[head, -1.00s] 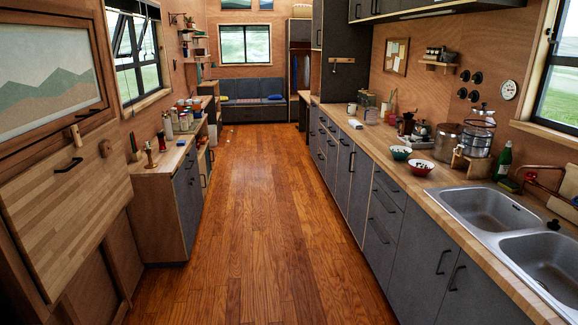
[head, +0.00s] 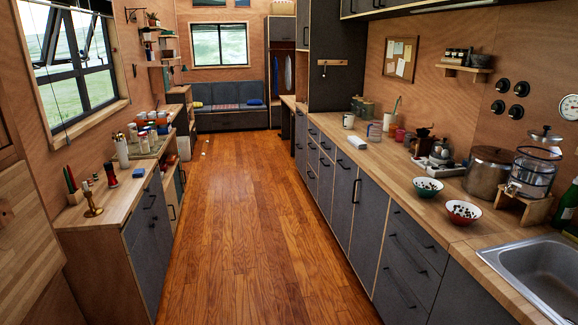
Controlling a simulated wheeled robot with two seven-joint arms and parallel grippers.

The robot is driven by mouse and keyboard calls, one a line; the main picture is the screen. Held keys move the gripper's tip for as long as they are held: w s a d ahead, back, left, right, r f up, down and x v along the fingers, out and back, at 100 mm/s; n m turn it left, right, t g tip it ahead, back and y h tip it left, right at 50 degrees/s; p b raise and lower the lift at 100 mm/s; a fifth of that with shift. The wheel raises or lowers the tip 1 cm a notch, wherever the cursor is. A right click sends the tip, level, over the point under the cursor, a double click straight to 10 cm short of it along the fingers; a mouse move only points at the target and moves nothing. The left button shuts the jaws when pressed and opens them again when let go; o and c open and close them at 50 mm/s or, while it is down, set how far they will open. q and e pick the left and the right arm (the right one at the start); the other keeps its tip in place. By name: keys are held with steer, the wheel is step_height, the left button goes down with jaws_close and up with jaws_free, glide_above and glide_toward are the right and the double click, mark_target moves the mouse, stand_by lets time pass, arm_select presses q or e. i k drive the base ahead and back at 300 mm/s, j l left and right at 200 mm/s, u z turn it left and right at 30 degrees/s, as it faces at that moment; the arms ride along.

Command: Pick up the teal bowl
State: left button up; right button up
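The teal bowl (head: 428,187) stands upright on the right wooden counter, near its front edge. It is white inside with a dark pattern or small dark contents; I cannot tell which. A red bowl (head: 462,212) of the same kind stands close to it, nearer to me and to the right. Neither of my grippers shows in the head view.
The right counter (head: 400,165) also bears a coffee grinder (head: 422,142), a large metal pot (head: 488,172), a glass dispenser (head: 533,172) and a sink (head: 540,275). The wooden floor (head: 235,220) is clear between the right cabinets and the left counter (head: 110,200).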

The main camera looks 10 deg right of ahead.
mark_target(425, 187)
steer(key=i+z, duration=0.15)
steer(key=i, duration=0.45)
steer(key=i+z, duration=0.15)
steer(key=i, duration=0.4)
steer(key=i+j+z, duration=0.2)
steer(key=i, duration=0.35)
